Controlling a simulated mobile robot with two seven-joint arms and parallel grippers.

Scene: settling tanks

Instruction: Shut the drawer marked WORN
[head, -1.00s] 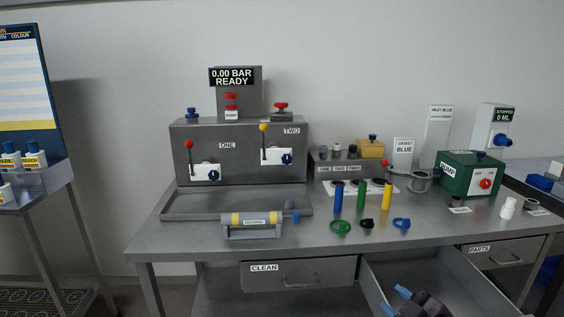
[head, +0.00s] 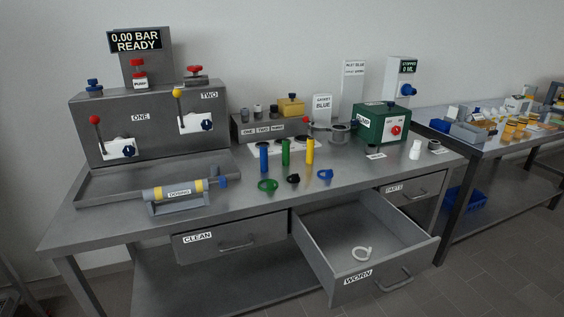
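The drawer marked WORN (head: 357,278) is pulled well out from under the bench, at the lower middle right of the head view. Its front carries a white WORN label and a bar handle (head: 394,281). A pale ring-shaped piece (head: 361,254) lies on its floor near the front. Neither of my grippers shows in the head view now.
The CLEAN drawer (head: 230,241) to the left and the PARTS drawer (head: 411,190) to the right look shut. The bench top (head: 230,201) holds coloured cylinders, rings and a green pump box (head: 382,124). A second table (head: 481,143) stands at right. Floor shows in front.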

